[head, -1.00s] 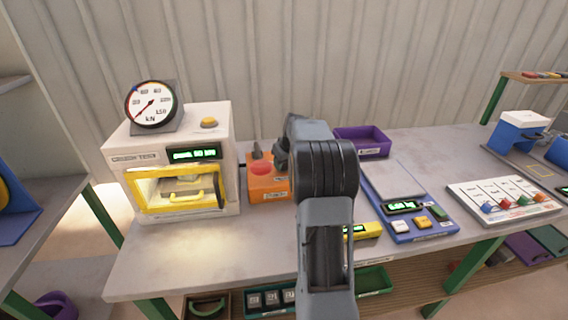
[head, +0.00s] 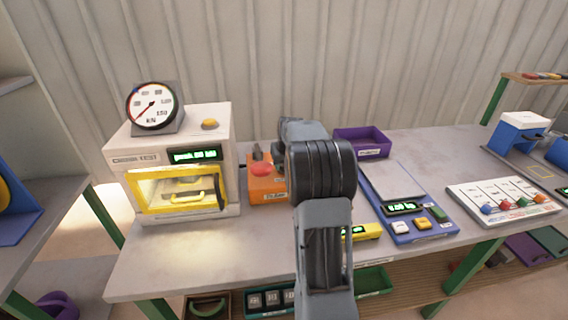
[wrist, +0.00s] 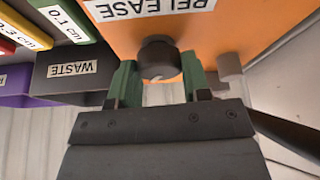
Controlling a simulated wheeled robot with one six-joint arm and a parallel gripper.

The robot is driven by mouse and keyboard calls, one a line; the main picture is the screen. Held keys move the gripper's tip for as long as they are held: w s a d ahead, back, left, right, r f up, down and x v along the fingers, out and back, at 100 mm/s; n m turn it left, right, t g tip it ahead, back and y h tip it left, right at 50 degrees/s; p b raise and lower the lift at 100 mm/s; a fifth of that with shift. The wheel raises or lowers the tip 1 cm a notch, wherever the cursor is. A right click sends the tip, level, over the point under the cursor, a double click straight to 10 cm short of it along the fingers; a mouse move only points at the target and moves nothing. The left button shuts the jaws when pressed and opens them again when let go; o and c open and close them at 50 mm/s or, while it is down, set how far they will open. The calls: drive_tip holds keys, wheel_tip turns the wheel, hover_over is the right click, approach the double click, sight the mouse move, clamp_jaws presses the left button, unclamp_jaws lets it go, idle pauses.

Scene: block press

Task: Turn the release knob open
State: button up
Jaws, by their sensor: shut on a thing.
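The release knob (wrist: 158,58) is a short dark round knob with a pale mark. It stands out from an orange box (wrist: 240,25) lettered RELEASE, seen upside down in the wrist view. My gripper (wrist: 158,80) has its two green fingers on either side of the knob and is shut on it. In the head view the orange box (head: 268,194) stands on the bench beside the press, with a red button (head: 261,169) on top. My arm hides the gripper and the knob there.
The white press (head: 185,130) with a yellow-framed door (head: 150,205) and dial gauge (head: 152,105) stands to the left. The bench front left is clear.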

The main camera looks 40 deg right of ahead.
drive_tip(key=o, duration=0.9)
drive_tip(key=v, duration=1.4)
drive_tip(key=shift+a+f, duration=0.1)
drive_tip(key=shift+f, duration=0.05)
